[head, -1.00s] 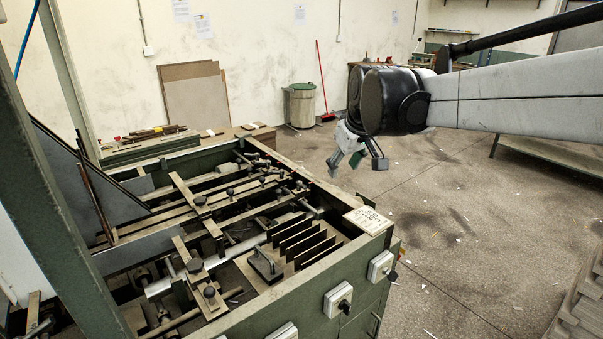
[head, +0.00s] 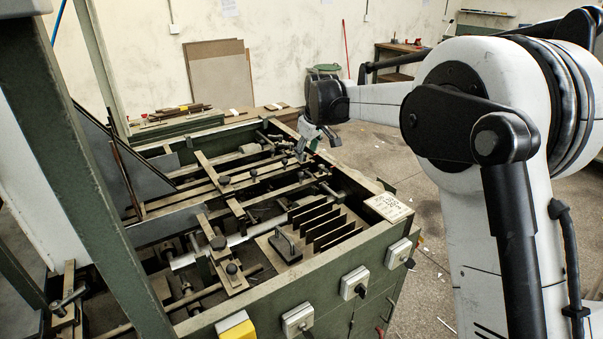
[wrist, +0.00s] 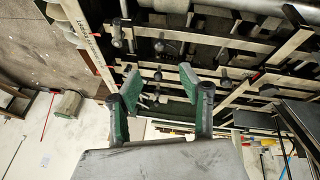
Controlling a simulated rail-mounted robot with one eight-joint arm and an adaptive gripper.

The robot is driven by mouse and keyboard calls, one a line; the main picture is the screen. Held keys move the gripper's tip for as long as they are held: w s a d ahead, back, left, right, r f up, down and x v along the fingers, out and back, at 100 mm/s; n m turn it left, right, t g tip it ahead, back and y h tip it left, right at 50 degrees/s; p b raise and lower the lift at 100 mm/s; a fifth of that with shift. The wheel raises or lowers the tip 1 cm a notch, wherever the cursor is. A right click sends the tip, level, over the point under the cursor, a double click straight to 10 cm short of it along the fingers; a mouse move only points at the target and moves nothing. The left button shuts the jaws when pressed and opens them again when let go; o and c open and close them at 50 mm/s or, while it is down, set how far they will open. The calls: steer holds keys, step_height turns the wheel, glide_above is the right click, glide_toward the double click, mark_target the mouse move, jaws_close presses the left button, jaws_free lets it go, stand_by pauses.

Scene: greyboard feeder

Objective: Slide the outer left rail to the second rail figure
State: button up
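The green-framed feeder (head: 320,262) carries several flat metal rails with black knobs. A short knobbed bar (head: 207,232) lies at its near left and a longer bar (head: 212,170) farther back. I cannot tell which of these is the outer left rail. A card with handwritten figures (head: 388,207) lies on the right edge; its figures are too small to read surely. My gripper (head: 318,140) hangs near the feeder's far right edge, apart from the knobs. In the wrist view my gripper (wrist: 160,82) is open and empty, with rails beyond it. A lettered strip (wrist: 92,45) with red marks runs along the frame there.
A green post (head: 120,150) and slanted grey sheet (head: 108,150) stand at the feeder's left. Upright dark plates (head: 325,222) and a handled block (head: 286,248) sit in its near right part. Switch boxes (head: 353,281) project from the front.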

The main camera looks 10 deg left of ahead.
mark_target(301, 173)
steer(key=p+x, duration=0.1)
steer(key=x, duration=1.2)
jaws_close()
